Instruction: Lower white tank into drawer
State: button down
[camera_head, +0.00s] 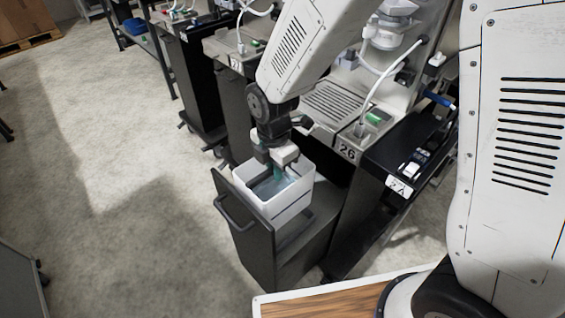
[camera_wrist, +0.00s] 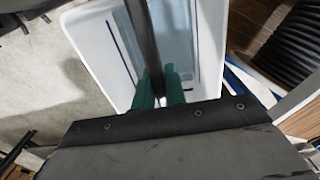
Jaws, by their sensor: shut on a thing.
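The white tank (camera_head: 289,208) is an open-topped box, upright, in the pulled-out dark drawer (camera_head: 262,253) in the head view. Its lower part is inside the drawer and its upper part stands above the drawer's edge. I cannot tell whether its base touches the drawer floor. My gripper (camera_head: 276,170) is over the tank, its green-tipped fingers reaching inside. In the wrist view the green fingertips (camera_wrist: 160,88) are closed around a dark bar across the tank (camera_wrist: 97,42). The bar's link to the tank is partly hidden.
The station marked 26 (camera_head: 347,151) stands right of the drawer, with a dark cabinet (camera_head: 385,195) beside it. More dispensers (camera_head: 235,66) stand behind. The drawer handle (camera_head: 232,214) faces left. Open concrete floor (camera_head: 110,190) lies to the left. A wood-topped surface (camera_head: 320,302) is in front.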

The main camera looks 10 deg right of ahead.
aim_at(276, 193)
jog(key=shift+w+a+f, duration=0.1)
jog(key=shift+f, duration=2.85)
jog(key=shift+w+f, duration=0.1)
jog(key=shift+f, duration=2.3)
jog(key=c, duration=1.4)
grip_release()
jog(key=shift+o, duration=0.2)
notch_tip(276, 193, up, 8)
